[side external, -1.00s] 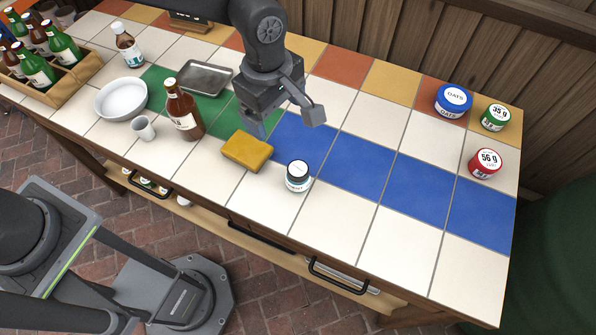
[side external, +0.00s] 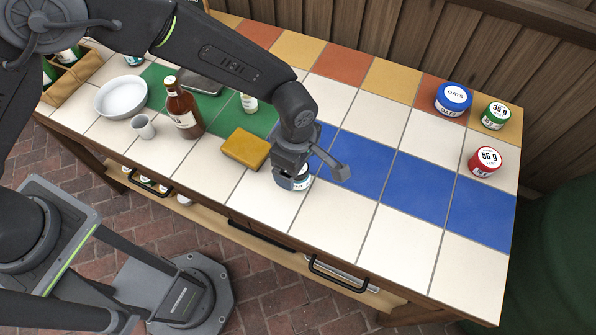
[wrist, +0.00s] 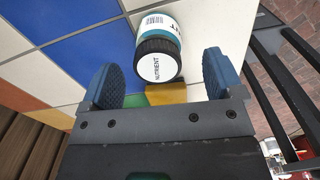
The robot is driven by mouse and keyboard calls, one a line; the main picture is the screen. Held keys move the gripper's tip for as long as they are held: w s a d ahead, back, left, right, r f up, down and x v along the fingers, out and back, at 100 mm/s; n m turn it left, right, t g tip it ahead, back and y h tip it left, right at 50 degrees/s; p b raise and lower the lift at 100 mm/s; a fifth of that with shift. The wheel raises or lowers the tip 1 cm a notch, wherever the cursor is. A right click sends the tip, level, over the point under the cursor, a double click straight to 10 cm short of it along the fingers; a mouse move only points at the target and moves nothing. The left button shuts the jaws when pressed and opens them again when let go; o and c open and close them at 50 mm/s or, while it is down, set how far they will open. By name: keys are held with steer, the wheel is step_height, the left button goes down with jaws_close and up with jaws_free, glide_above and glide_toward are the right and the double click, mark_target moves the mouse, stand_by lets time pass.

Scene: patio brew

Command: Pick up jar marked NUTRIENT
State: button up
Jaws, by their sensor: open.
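The jar marked NUTRIENT (wrist: 159,62) has a black lid with a white label and a teal and white body. In the wrist view it lies between and just beyond the two blue finger pads of my gripper (wrist: 166,80), which are apart with nothing held. In the side view the jar (side external: 302,183) stands on the white tiles near the counter's front edge, mostly hidden behind my gripper (side external: 310,180). My gripper is low over it. I cannot tell whether either finger touches the jar.
A yellow sponge (side external: 246,149) lies just left of the jar. A brown bottle (side external: 181,108), a small cup (side external: 143,127) and a white bowl (side external: 121,97) stand further left. An oats tub (side external: 453,99), a green jar (side external: 495,115) and a red jar (side external: 485,161) stand at the right.

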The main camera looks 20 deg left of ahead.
step_height(320, 180, down, 4)
steer(key=shift+w+d+f, duration=0.1)
steer(key=shift+f, duration=0.1)
steer(key=c, duration=1.1)
